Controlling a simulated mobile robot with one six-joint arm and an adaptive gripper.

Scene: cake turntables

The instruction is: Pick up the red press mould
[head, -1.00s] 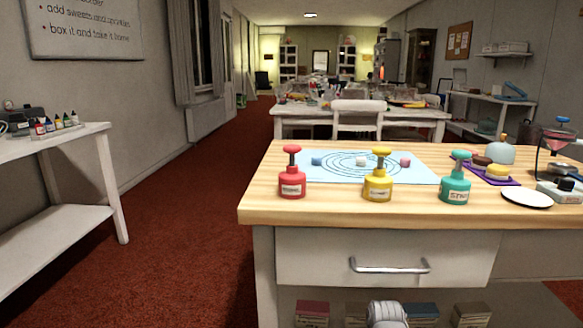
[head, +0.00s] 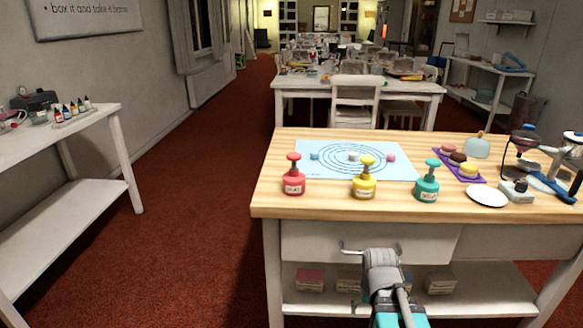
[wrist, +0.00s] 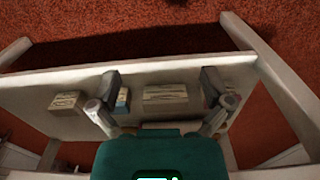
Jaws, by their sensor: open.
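The red press mould (head: 293,176) stands upright at the left front of the wooden worktop, with a round knob on a short stem and a pale label. A yellow press mould (head: 364,180) and a teal press mould (head: 427,182) stand in a row to its right. In the head view my arm is in front of the table, below the worktop edge and right of the red mould; its fingertips cannot be made out there. In the wrist view my gripper (wrist: 163,95) is open and empty, its fingers spread above the lower shelf. No mould shows in the wrist view.
A blue mat (head: 320,168) with small pieces lies behind the moulds. A purple tray (head: 455,160), a white disc (head: 487,195) and a stand are at the right. A drawer handle (head: 355,249) juts out below the worktop. Boxes (wrist: 172,98) sit on the lower shelf.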

